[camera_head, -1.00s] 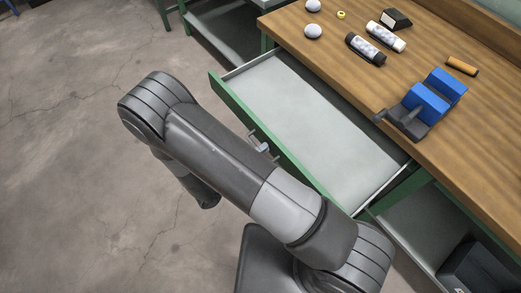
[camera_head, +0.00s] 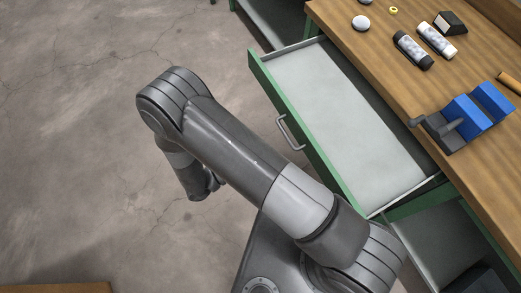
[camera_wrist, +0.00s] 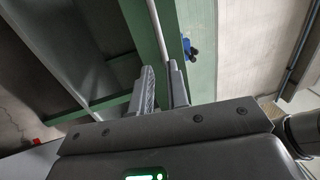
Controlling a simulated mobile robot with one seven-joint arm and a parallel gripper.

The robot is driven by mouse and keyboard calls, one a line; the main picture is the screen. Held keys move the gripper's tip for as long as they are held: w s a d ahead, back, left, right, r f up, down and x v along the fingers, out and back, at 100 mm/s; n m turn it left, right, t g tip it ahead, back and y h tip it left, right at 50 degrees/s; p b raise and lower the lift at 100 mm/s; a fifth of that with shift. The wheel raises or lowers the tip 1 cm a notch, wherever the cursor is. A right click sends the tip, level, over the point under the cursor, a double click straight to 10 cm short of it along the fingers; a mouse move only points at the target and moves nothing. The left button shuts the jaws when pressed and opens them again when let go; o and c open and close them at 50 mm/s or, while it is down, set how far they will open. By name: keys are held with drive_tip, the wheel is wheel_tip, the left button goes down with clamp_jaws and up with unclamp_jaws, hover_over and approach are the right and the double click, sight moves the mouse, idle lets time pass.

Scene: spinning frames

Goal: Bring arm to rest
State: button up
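My arm (camera_head: 235,150) reaches over the floor in front of the green workbench, with its elbow bent and the forearm pointing down. My gripper is mostly hidden in the head view, where only dark parts of the wrist end show below the elbow. In the wrist view, the two fingers of my gripper (camera_wrist: 162,85) stand apart with a narrow gap and nothing seen held. The drawer (camera_head: 345,125) is pulled open and empty inside. Its grey handle (camera_head: 288,132) is clear of my gripper in the head view.
The wooden benchtop (camera_head: 385,82) carries a blue vise (camera_head: 465,118), two bottles (camera_head: 412,50) and small items. The open drawer juts out to the right of my arm. Floor (camera_head: 70,150) on the left is clear. A wooden edge (camera_head: 60,288) shows at bottom left.

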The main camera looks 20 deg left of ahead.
idle(0.4)
drive_tip(key=w+d+r+m+g+y, duration=0.2)
drive_tip(key=w+d+r+m+g, duration=0.1)
drive_tip(key=d+r+m+g, duration=0.55)
drive_tip(key=w+d+r+m+g+y, duration=0.1)
drive_tip(key=w+d+r+m+g, duration=0.4)
drive_tip(key=r+m, duration=0.7)
drive_tip(key=s+d+r+m+t+y, duration=0.2)
drive_tip(key=d+r+m+y, duration=0.3)
drive_tip(key=m, duration=0.7)
drive_tip(key=s+d+r+m+t+y, duration=0.3)
drive_tip(key=s+d+r+m+y, duration=0.2)
drive_tip(key=d+r+m, duration=0.4)
drive_tip(key=m+y, duration=0.1)
drive_tip(key=m, duration=0.2)
drive_tip(key=shift+s+d+r, duration=0.2)
drive_tip(key=shift+d+r, duration=0.05)
drive_tip(key=shift+d, duration=0.05)
